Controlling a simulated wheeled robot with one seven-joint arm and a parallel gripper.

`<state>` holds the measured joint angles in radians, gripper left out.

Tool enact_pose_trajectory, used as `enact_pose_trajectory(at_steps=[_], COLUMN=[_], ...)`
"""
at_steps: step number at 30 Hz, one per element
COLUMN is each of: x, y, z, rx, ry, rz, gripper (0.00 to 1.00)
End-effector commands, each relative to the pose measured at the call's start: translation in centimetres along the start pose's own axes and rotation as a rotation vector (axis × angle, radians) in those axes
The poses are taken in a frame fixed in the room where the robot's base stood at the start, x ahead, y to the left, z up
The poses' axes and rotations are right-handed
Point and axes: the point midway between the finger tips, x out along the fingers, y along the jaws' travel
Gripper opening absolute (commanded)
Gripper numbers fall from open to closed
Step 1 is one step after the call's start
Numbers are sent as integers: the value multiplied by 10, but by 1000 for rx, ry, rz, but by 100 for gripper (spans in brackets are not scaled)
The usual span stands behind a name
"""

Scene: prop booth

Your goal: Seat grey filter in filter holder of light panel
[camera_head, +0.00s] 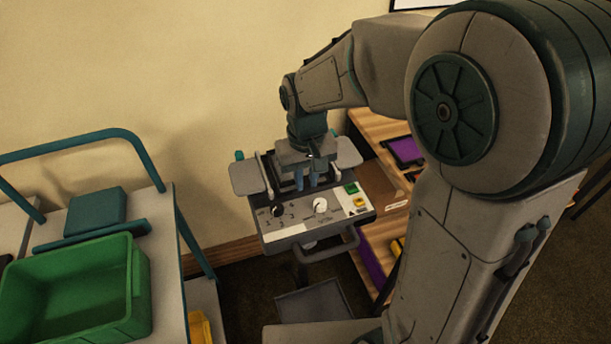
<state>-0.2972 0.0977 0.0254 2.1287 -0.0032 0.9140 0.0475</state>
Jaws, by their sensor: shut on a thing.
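The light panel (315,229) is a grey box with a black and a white knob, a green button and a yellow button, in the middle of the head view. A pale flap (247,179) stands at its left and another at its right. My gripper (307,185) points down over the back part of the panel, between the flaps, with its bluish fingers close together. It is shut on what I take to be the grey filter, which is small and mostly hidden by the hand. The filter holder lies under my gripper; I cannot tell whether the filter touches it.
A green crate (140,290) stands on a trolley with a teal rail (140,150) at the left. The wall is close behind. A handle (330,250) juts from the panel's front.

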Motion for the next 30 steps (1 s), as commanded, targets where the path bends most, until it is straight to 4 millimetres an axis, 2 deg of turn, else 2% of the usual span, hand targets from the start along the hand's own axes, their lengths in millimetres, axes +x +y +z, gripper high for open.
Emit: enact_pose_trajectory(at_steps=[25,26,27,28,30], x=[12,12,11,11,11], y=[0,0,0,0,0], z=[0,0,0,0,0], rx=[0,0,0,0,1], ry=[0,1,1,0,0], rz=[0,0,0,0,0], gripper=[0,20,31,40,43])
